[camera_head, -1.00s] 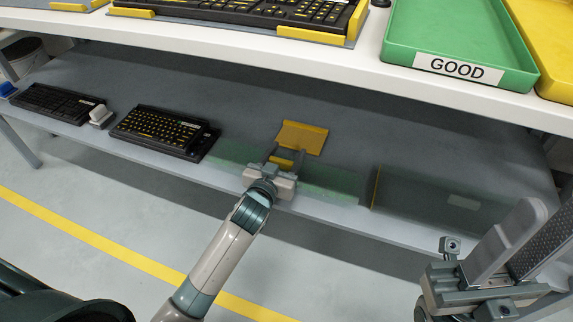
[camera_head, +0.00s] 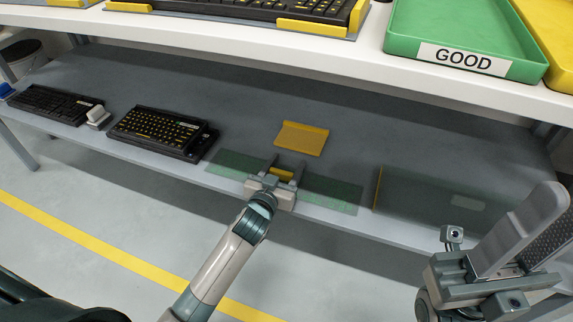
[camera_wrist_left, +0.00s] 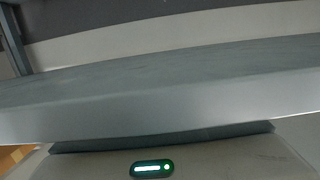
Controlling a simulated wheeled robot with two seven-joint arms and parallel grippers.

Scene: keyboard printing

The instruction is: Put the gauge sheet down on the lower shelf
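The gauge sheet is a see-through green sheet (camera_head: 335,192) with a yellow grip piece (camera_head: 281,174). It lies low over the front part of the grey lower shelf (camera_head: 235,120); whether all of it touches the shelf I cannot tell. My left gripper (camera_head: 283,166) has its fingers on either side of the yellow piece and looks shut on it. The left wrist view shows only a grey shelf edge (camera_wrist_left: 160,108), no fingertips or sheet. My right gripper (camera_head: 522,240) is at the lower right, empty, with its fingers apart.
A yellow plate (camera_head: 302,139) lies just behind the left gripper. Another see-through sheet with a yellow edge (camera_head: 377,188) lies to the right. Keyboards (camera_head: 160,130) stand to the left. The white upper table (camera_head: 330,60) overhangs, bearing a green GOOD tray (camera_head: 462,59).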

